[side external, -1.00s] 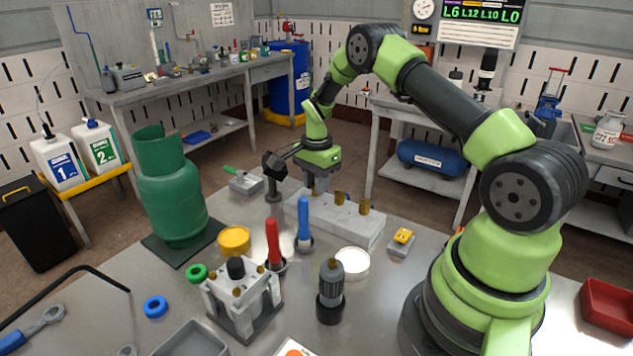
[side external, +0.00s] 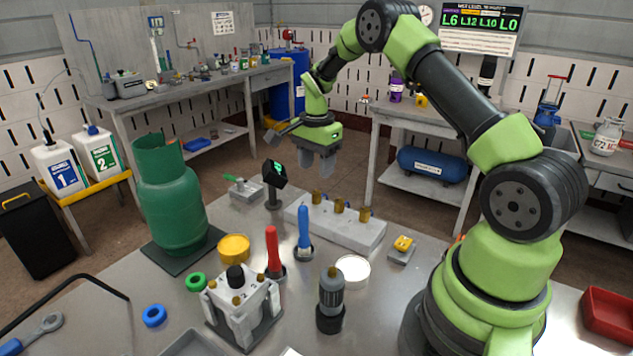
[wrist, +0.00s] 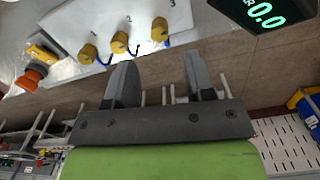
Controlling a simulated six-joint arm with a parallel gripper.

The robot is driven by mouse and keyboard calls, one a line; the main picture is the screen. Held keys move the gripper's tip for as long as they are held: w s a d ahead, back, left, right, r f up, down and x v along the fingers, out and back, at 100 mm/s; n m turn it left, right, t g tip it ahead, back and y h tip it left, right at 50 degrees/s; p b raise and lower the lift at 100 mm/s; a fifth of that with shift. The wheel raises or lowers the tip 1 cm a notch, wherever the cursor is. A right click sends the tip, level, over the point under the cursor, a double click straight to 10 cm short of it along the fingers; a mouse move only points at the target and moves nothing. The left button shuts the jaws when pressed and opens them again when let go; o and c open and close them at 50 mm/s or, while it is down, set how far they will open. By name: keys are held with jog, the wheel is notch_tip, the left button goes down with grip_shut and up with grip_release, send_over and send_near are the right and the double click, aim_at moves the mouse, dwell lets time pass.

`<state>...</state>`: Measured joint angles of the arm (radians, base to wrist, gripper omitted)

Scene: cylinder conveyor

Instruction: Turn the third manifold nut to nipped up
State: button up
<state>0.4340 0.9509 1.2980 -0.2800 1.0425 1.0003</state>
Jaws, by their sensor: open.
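The pale manifold block (side external: 352,232) stands on the bench with three brass nuts in a row. In the wrist view, a mark like "1" is beside the left nut (wrist: 88,53) and "2" is beside the middle nut (wrist: 119,42). The right nut (wrist: 160,28) is the third by that order; it is the leftmost nut (side external: 316,196) in the side view. Small blue pieces show beside the nuts. My gripper (side external: 315,168) is open and empty above the third nut, clear of it. Its two fingers are apart in the wrist view (wrist: 160,68).
A digital display (side external: 275,176) on a stand is close to the third-nut end; it reads 0.0 in the wrist view (wrist: 262,14). A yellow-topped box (side external: 403,244) sits beyond the other end. Blue (side external: 304,228) and red (side external: 273,252) handled tools stand upright in front.

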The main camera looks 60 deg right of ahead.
aim_at(317, 192)
jog(key=shift+r, duration=1.6)
jog(key=s+a+r+n+t, duration=0.2)
jog(key=s+a+r+n, duration=0.2)
jog(key=a+r, duration=0.3)
jog(key=s+a+r+n+t, duration=0.25)
jog(key=a+r+n, duration=0.2)
jog(key=r, duration=0.45)
jog(key=s+a+n+t+y, duration=0.1)
jog(key=s+a+n, duration=0.2)
jog(key=s, duration=0.4)
jog(key=s+a+r+n+t+y, duration=0.1)
jog(key=s+a+n, duration=0.3)
jog(key=s, duration=0.4)
jog(key=shift+a+r+t, duration=0.15)
jog(key=shift+a+t, duration=0.2)
jog(key=shift+a, duration=0.15)
